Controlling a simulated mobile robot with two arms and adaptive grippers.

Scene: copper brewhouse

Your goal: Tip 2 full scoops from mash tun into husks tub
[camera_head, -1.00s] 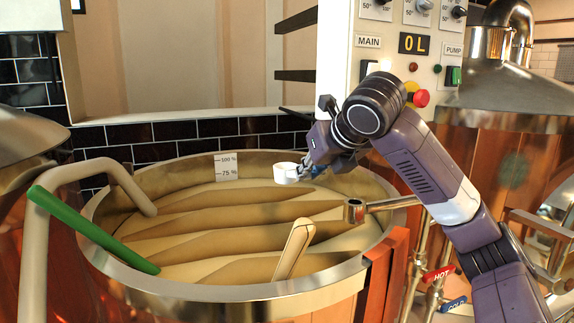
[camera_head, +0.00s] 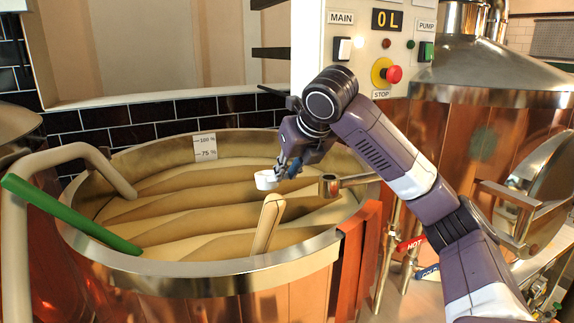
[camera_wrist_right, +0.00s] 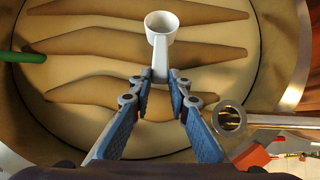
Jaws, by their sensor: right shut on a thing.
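The mash tun (camera_head: 170,277) is a round copper vessel with a steel rim. Pale brown, ridged mash (camera_head: 190,205) covers its inside. My right gripper (camera_head: 286,172) is over the tun, shut on the handle of a small white scoop (camera_head: 265,180). In the right wrist view, the gripper (camera_wrist_right: 162,92) has its blue-padded fingers on the handle, and the scoop's cup (camera_wrist_right: 161,28) points away with its mouth showing. The cup looks empty, over the mash; its exact height is unclear. The husks tub is not in view. My left gripper is not in view.
A green bar (camera_head: 75,215) crosses the tun's left rim beside a beige pipe (camera_head: 70,155). A pale paddle handle (camera_head: 267,222) rises from the mash. A metal spout (camera_head: 345,182) juts over the right rim. A control panel (camera_head: 365,45) and second copper vessel (camera_head: 490,130) stand behind.

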